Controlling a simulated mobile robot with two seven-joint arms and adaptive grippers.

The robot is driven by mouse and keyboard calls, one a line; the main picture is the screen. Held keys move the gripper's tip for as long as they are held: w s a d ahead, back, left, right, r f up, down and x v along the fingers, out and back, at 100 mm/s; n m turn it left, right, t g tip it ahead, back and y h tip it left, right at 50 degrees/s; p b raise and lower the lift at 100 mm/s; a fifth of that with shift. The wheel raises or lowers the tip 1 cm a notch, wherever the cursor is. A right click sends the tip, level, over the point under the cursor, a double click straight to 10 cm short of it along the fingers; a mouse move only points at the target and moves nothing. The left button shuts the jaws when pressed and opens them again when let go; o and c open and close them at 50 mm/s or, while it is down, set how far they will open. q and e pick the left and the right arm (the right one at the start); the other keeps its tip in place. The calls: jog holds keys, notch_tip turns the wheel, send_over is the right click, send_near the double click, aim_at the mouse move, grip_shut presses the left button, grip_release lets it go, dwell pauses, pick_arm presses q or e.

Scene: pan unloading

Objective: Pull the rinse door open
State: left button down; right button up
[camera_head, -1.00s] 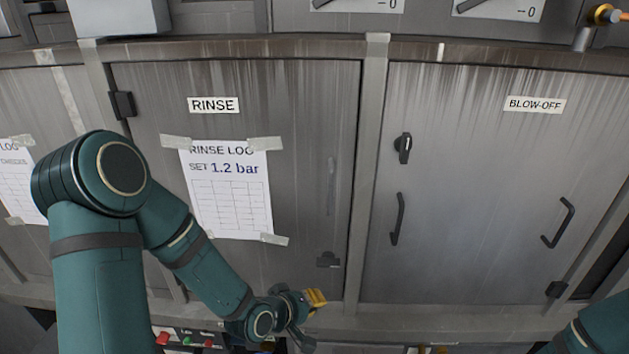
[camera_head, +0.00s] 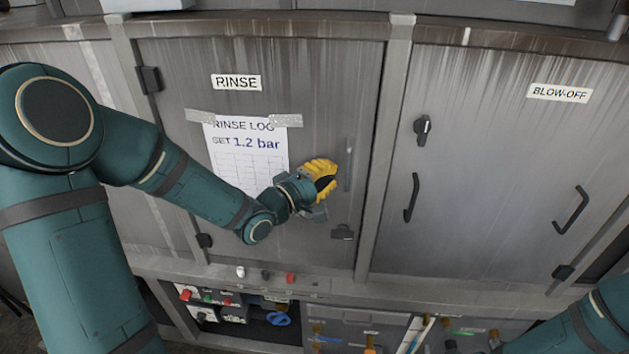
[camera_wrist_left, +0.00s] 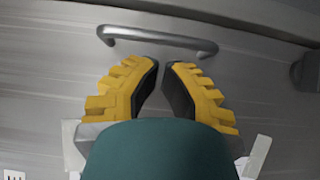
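The rinse door (camera_head: 300,75) is a grey metal panel labelled RINSE, shut in its frame, with hinges on its left side. Its vertical bar handle (camera_head: 348,165) is near the right edge; the handle also shows in the left wrist view (camera_wrist_left: 160,38). My left gripper (camera_head: 330,172) has yellow padded fingers and is just left of the handle. In the left wrist view its fingers (camera_wrist_left: 162,68) are apart with nothing between them, and the handle lies just beyond the tips. My right gripper is out of view; only my right arm shows at the lower right.
A dark latch (camera_head: 343,232) sits below the handle. A taped rinse log sheet (camera_head: 240,150) hangs on the door, partly behind my left arm. The blow-off door (camera_head: 490,150) is shut at right. An open shelf with tools (camera_head: 250,325) lies below.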

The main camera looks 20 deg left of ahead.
pick_arm(q)
jog(key=x, duration=0.3)
jog(key=shift+w+d, duration=0.15)
jog(key=shift+w, duration=0.1)
